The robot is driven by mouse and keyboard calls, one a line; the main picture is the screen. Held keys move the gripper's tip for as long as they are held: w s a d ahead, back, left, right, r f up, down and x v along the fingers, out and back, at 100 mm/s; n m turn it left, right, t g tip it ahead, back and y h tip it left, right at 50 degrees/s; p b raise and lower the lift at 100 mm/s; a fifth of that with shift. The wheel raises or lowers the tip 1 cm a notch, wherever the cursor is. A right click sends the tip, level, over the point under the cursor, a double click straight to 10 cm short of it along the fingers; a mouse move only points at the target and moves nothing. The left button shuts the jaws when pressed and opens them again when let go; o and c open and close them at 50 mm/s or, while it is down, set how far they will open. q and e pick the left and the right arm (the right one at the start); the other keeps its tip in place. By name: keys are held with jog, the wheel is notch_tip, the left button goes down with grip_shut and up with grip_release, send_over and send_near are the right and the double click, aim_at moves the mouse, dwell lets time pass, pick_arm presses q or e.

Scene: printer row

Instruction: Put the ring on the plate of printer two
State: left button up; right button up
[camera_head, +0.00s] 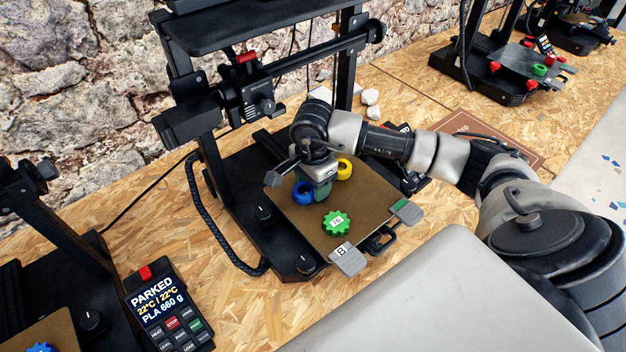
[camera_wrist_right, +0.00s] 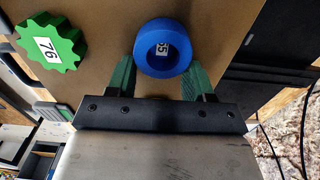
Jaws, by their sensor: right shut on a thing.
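A blue ring (camera_head: 302,191) is between the fingers of my right gripper (camera_head: 314,190), at the brown plate (camera_head: 290,213) of the middle printer. In the wrist view the blue ring (camera_wrist_right: 165,48) shows a white label reading 35 in its hole, and the green fingers of my right gripper (camera_wrist_right: 160,80) are at its two sides. The gripper is shut on it. The ring is low over the plate or touching it; I cannot tell which. A yellow ring (camera_head: 344,168) lies beside the gripper, partly hidden. My left gripper is not in view.
A green gear (camera_head: 337,223) labelled 76 lies on the plate near the grey tab marked B (camera_head: 347,258). The printer's frame (camera_head: 205,130) rises behind. A control panel (camera_head: 168,305) reading PARKED stands front left. Another printer (camera_head: 500,70) stands at the back right.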

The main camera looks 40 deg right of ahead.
jog(key=o, duration=0.5)
jog(key=shift+f, duration=0.15)
jog(key=shift+c, duration=0.2)
jog(key=o, duration=0.4)
jog(key=shift+o, duration=0.2)
jog(key=shift+r, duration=0.55)
notch_tip(320, 180, up, 11)
jog(key=b, duration=0.1)
jog(key=shift+r+b, duration=0.2)
jog(key=shift+b, duration=0.1)
